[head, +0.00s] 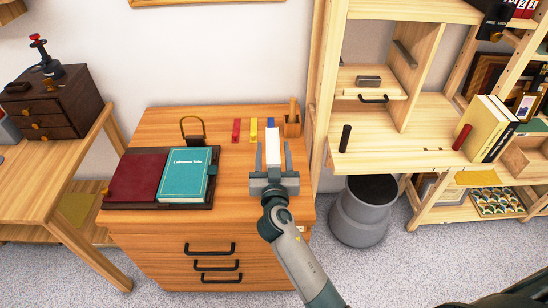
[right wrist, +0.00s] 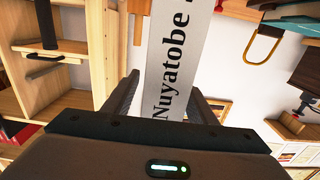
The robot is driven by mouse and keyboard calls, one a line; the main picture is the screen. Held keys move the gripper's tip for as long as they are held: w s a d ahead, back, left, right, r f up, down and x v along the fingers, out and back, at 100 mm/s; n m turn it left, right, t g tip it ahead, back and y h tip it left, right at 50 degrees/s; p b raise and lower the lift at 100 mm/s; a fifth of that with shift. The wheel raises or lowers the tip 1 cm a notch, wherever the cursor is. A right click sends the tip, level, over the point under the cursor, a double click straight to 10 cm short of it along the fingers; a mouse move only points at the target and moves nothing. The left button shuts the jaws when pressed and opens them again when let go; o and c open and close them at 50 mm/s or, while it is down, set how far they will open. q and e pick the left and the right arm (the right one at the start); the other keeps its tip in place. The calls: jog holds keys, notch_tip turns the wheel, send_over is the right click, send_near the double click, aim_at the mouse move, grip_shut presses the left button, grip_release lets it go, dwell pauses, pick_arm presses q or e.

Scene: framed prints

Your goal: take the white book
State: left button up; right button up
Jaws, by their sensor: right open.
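The white book (head: 273,146) stands on the wooden cabinet top, its narrow spine toward me. My right gripper (head: 273,155) is open, with one finger on each side of the book. In the right wrist view the spine lies between the two fingers of the gripper (right wrist: 165,95), with a gap on both sides. The rest of the book behind the spine is mostly hidden. My left gripper is not in view.
A teal book (head: 186,176) and a dark red book (head: 135,178) lie on a dark tray at the left of the cabinet top. Red (head: 236,130), yellow (head: 254,130) and blue (head: 270,122) strips lie behind. A wooden holder (head: 292,122) stands close right. Shelves (head: 318,90) rise beyond.

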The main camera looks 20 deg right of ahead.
jog(key=shift+w, duration=0.25)
jog(key=shift+s+r, duration=0.15)
grip_shut()
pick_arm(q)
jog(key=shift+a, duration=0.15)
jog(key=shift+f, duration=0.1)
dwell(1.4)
